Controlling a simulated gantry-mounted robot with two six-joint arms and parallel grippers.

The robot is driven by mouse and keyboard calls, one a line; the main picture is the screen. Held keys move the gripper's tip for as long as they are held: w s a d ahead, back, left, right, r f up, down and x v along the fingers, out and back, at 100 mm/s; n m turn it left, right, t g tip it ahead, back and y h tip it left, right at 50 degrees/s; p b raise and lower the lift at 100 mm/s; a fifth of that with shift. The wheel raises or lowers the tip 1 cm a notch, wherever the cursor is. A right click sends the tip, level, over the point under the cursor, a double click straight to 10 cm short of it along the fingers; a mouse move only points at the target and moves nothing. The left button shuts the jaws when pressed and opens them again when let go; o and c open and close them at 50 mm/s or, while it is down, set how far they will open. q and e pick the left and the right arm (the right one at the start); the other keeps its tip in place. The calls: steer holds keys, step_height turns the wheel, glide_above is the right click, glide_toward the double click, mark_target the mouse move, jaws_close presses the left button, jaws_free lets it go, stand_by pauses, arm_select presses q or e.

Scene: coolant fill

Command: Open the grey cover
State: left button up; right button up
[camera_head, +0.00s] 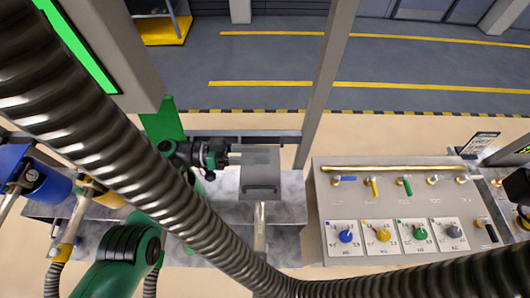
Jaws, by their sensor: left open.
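The grey cover (261,184) is a small box-like flap with a dark handle line across its front. It sits near the middle of the head view, above a pale metal pipe, and looks shut. My left gripper (252,157) comes in from the left and points right. Its fingers are open and lie at the cover's far edge. I cannot tell whether they touch it.
A grey control panel (325,240) with coloured valves and dials stands to the right. Blue and yellow fittings (48,182) are at the left. A large ribbed hose (130,150) crosses the view in front. A grey upright post (327,80) rises behind the cover.

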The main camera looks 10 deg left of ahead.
arm_select(q)
steer(key=b+v, duration=0.1)
steer(key=v, duration=0.9)
steer(key=shift+b, duration=0.4)
steer(key=shift+d, duration=0.15)
